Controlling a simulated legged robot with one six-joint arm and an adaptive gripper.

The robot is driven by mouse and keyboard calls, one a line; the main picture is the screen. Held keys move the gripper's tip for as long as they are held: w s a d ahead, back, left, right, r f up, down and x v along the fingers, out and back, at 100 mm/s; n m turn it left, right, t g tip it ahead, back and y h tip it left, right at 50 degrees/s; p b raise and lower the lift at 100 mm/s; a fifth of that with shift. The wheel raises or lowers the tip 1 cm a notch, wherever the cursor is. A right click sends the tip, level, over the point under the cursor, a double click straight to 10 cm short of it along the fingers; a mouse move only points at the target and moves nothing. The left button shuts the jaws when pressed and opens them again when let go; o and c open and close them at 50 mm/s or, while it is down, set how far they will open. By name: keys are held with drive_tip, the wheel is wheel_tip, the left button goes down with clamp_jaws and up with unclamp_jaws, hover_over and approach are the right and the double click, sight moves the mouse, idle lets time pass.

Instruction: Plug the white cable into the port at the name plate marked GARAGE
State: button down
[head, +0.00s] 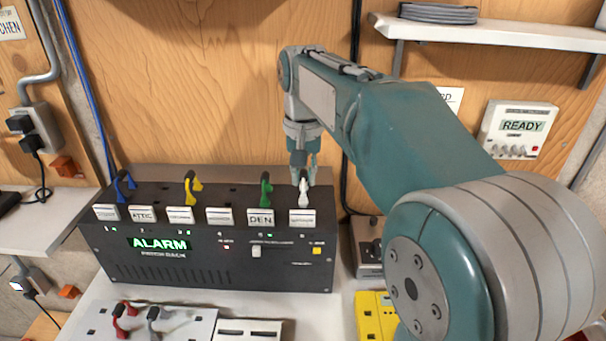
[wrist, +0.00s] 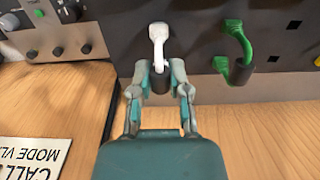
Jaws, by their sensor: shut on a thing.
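The white cable (head: 304,188) is a short looped lead at the right end of the top of the black patch rack (head: 215,262). My gripper (head: 303,178) is above it with its fingers around it. In the wrist view, the fingers (wrist: 160,76) close on the white cable's dark plug end, and its white loop (wrist: 158,35) runs beyond them. I cannot tell how far its ends sit in any port. Plates along the rack's front include ATTIC (head: 143,214) and DEN (head: 260,218). The others are too blurred to read, so I cannot pick out GARAGE.
Blue (head: 124,185), yellow (head: 192,187) and green (head: 266,188) cables stand on the rack, the green nearest. Red (head: 122,318) and grey (head: 153,322) leads lie in front. A wooden wall (head: 220,80) rises behind; a shelf (head: 490,32) juts out upper right.

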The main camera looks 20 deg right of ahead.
drive_tip(key=shift+f, duration=0.2)
idle(0.3)
drive_tip(key=c, duration=0.5)
unclamp_jaws()
drive_tip(key=shift+o, duration=0.2)
drive_tip(key=o, duration=0.3)
drive_tip(key=shift+o, duration=0.2)
drive_tip(key=shift+r, duration=3.75)
drive_tip(key=shift+s, duration=0.1)
